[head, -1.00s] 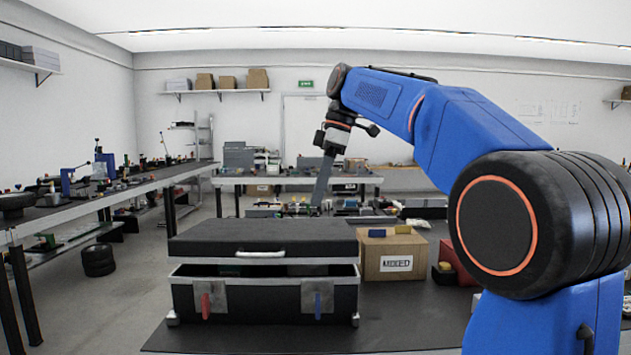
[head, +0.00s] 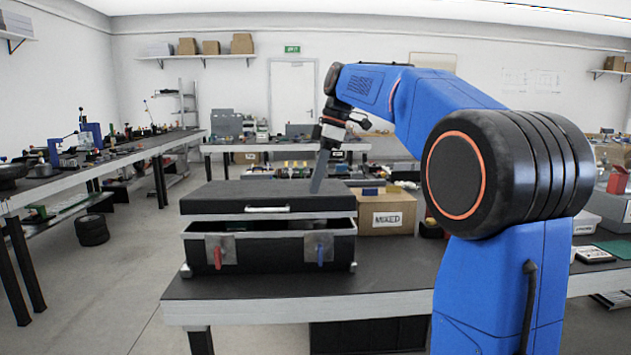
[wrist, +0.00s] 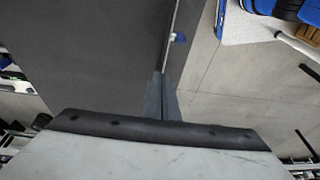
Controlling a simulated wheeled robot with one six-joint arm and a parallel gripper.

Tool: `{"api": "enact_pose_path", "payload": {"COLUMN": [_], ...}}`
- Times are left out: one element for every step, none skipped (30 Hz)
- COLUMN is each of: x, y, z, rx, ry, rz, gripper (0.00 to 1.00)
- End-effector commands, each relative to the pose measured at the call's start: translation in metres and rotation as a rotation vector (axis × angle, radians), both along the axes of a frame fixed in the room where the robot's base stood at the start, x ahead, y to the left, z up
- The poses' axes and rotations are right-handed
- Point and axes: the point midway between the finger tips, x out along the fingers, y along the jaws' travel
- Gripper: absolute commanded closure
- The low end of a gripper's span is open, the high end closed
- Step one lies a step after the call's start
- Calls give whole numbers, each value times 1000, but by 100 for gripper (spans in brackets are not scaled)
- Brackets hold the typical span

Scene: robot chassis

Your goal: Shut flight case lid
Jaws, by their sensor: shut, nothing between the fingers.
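The flight case (head: 268,258) is a black box with metal trim on the workbench. Its black lid (head: 250,196), with a pale front handle (head: 267,209), lies almost level over the box. A dark gap shows between lid and front rim. A red latch (head: 217,257) and a blue latch (head: 320,255) hang on the front. My gripper (head: 316,190) is shut and empty, pointing down over the right part of the lid. In the wrist view its fingers (wrist: 161,85) overlap the edge of the lid (wrist: 90,60); whether they touch it I cannot tell.
A cardboard box marked MIXED (head: 387,215) stands close behind the case on the right, with a blue item (head: 370,191) on top. A second bench (head: 95,168) runs along the left.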

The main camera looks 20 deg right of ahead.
Motion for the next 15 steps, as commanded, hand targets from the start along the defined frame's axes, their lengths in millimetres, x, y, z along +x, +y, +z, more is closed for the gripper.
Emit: {"api": "enact_pose_path", "payload": {"x": [-1,-2,-4,-5,-6,-8,-9,-10,-11,-12,-13,-14,-15,-15,-15], "y": [0,1,1,2,2,3,3,3,4,4,4,5,5,5,5], "z": [-1,-3,-6,-8,-12,-15,-19,-23,-28,-31,-34,-38,-40,-41,-43], "rx": [-2,-3,-5,-8,-12,-16,-18,-20,-21,-21,-21,-21,-21,-21,-22], "ry": [-5,-9,-17,-26,-34,-47,-53,-59,-63,-65,-65,-64,-64,-65,-63], "rz": [0,0,1,0,1,0,0,0,0,1,1,1,1,1,1], "gripper": [100,100,100,100,100,100,100,100,100,100,100,100,100,100,100]}}
